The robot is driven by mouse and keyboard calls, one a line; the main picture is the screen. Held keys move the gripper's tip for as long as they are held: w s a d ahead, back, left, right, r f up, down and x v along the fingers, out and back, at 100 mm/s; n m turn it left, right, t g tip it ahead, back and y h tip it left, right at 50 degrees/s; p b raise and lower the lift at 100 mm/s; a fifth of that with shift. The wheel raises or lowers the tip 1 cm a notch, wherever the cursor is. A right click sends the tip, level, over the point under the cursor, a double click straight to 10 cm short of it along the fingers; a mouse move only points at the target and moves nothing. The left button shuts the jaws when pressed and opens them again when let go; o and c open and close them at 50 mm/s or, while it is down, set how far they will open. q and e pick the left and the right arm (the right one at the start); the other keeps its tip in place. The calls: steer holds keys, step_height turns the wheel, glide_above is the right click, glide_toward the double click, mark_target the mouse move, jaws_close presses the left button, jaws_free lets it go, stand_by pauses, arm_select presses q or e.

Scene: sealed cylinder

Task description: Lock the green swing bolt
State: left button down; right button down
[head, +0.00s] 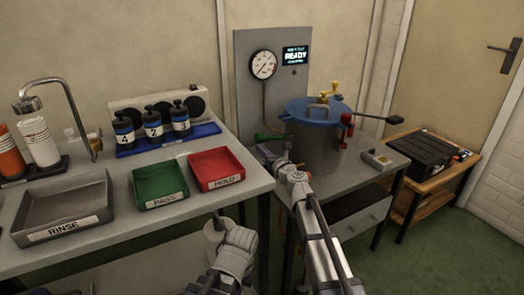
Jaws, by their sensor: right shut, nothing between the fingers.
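The grey cylinder (318,155) stands on the right-hand bench with a blue lid (304,116) on top. The green swing bolt (268,137) sticks out roughly level from the cylinder's left side, below the lid rim. A red swing bolt (346,130) stands upright at the right side of the rim, and yellow pieces (331,92) show at the back. My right gripper (266,154) is shut and empty just below the green bolt; I cannot tell whether they touch. My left gripper (216,222) is low, in front of the left bench, its fingers unclear.
A backboard (245,95) with a gauge (263,64) and a READY display (295,56) stands behind the cylinder. A long black-ended lever (388,119) extends right. A small control box (377,159) sits on the bench. Red (216,168) and green (158,184) trays lie left.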

steer(key=shift+r+m, duration=0.3)
steer(key=shift+r, duration=0.05)
steer(key=shift+r+p, duration=0.1)
steer(key=shift+p, duration=0.25)
steer(key=shift+w+d+r+m+p, duration=0.1)
steer(key=shift+r+m+p, duration=0.7)
steer(key=shift+r+p, duration=0.15)
steer(key=shift+w+d+r+m+p, duration=0.6)
steer(key=shift+w+d+r+p, duration=0.1)
steer(key=shift+d+r+p, duration=0.7)
steer(key=shift+w+d+r+m+p, duration=0.65)
steer(key=shift+d+r+p, duration=0.6)
steer(key=shift+r+p, duration=0.25)
steer(key=shift+w+d+r+m+p, duration=0.55)
steer(key=shift+w+d+r+p, duration=0.15)
steer(key=shift+d+r+p, duration=0.7)
steer(key=shift+w+d+r, duration=0.1)
steer(key=shift+w+d, duration=0.05)
steer(key=shift+d, duration=0.1)
